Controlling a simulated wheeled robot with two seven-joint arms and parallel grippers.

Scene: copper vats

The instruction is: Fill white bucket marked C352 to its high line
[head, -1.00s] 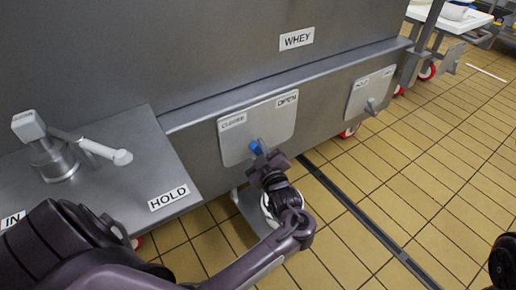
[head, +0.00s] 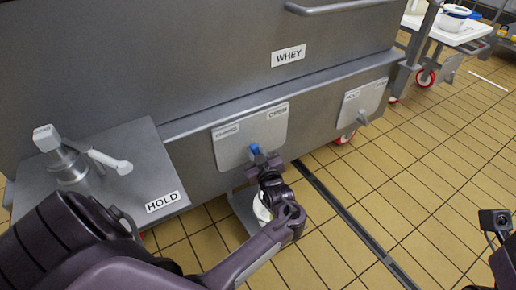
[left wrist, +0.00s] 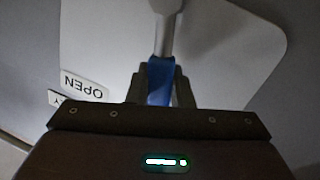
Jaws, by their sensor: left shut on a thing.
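My left gripper (head: 262,163) is shut on the blue handle (head: 254,150) of a valve lever. In the left wrist view the blue handle (left wrist: 160,82) sits between the two fingers, with the grey lever above it. The lever is in front of a pale plate (head: 235,150) with CLOSED at its left and OPEN at its right, low on the vat (head: 200,70) marked WHEY. A white bucket (head: 261,208) shows partly below, behind my left arm. Its mark, high line and contents are hidden. My right gripper's fingers are not visible.
A second valve plate (head: 362,102) with a lever is further right on the vat. A steel ledge (head: 120,165) marked HOLD, with a tap, is at left. A white tub (head: 454,18) stands on a cart at upper right. The tiled floor (head: 410,190) at right is clear.

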